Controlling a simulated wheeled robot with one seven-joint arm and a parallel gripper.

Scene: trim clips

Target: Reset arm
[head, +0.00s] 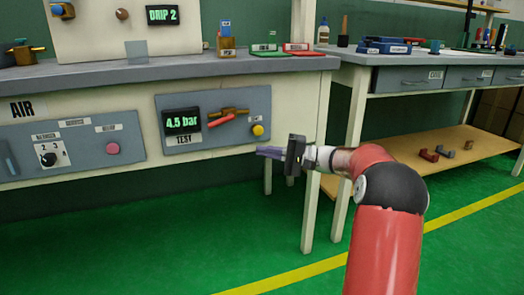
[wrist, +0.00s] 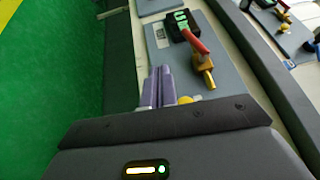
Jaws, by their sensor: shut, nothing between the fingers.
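My gripper (head: 268,153) is at the end of my red arm, in front of the bench, just right of and below the TEST panel (head: 180,110). Its purple fingers are shut with nothing between them, and they point left. In the wrist view the fingers (wrist: 158,88) lie side by side, and the same panel (wrist: 222,80) shows beyond them. The panel carries a 4.5 bar display (head: 182,121), a brass valve with a red lever (head: 222,120) and a yellow button (head: 257,130). The gripper appears apart from the panel.
A panel marked AIR (head: 70,145) has a knob and a pink button (head: 112,149). The grey benchtop (head: 180,68) runs above. A second bench (head: 440,62) with drawers stands at right, over a wooden shelf (head: 465,150). The green floor (head: 190,235) in front is clear.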

